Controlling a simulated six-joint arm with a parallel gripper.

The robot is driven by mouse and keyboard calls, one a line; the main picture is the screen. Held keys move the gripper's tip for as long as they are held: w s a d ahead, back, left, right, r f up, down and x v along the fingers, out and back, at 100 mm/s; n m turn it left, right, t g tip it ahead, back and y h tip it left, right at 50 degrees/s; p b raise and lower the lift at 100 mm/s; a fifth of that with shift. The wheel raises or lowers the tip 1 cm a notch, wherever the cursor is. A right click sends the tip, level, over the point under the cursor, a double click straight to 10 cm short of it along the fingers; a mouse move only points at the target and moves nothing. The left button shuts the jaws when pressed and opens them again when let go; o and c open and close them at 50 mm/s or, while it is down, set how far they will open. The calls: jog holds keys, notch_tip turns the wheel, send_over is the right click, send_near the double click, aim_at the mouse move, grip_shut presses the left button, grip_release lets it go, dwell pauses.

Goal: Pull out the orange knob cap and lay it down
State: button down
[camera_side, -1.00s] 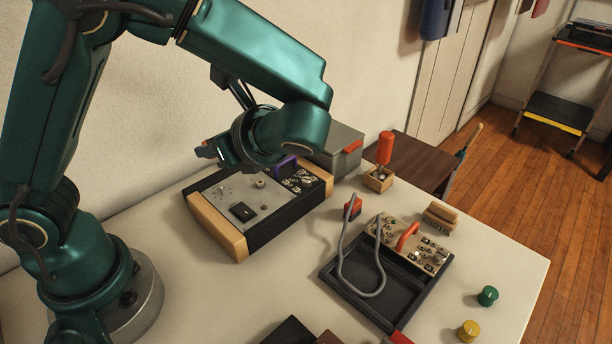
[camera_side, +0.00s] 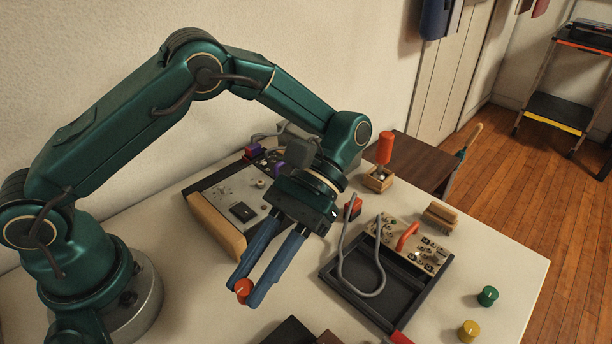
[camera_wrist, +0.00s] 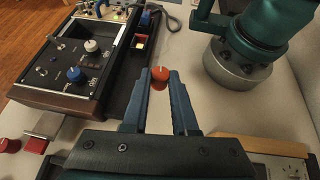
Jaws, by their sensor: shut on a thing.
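My gripper (camera_side: 254,292) is shut on the orange knob cap (camera_side: 243,289), which sits between the tips of the two blue fingers. In the side view it is over the white table, in front of the wood-sided panel box (camera_side: 214,225). In the wrist view the orange cap (camera_wrist: 159,74) shows between the fingertips with its pale pointer mark upward, against the bare table. I cannot tell whether the cap touches the table.
A black tray with a control panel (camera_side: 337,281) and a grey cable (camera_side: 348,270) stands right of my gripper. A green knob (camera_side: 487,296) and a yellow knob (camera_side: 470,331) stand at the right. An orange-handled joystick (camera_side: 384,150) stands at the back. Bare table (camera_side: 190,300) lies left of the cap.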

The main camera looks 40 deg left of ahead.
jog(key=w+d+r+n+t+h, duration=0.3)
jog(key=w+n+t+h, duration=0.25)
jog(key=w+n, duration=0.2)
jog(key=w+d+r+n+t+h, duration=0.3)
jog(key=w+d+n+t+h, duration=0.15)
jog(key=w+n+t, duration=0.35)
jog(key=shift+n+g+h, duration=0.4)
jog(key=shift+n+g, duration=0.25)
jog(key=shift+g, duration=0.1)
jog(key=f, duration=0.4)
jog(key=s+a+f, duration=0.1)
jog(key=f, duration=0.1)
jog(key=shift+f, duration=3.7)
jog(key=c, duration=0.6)
grip_release()
jog(key=shift+r, duration=0.1)
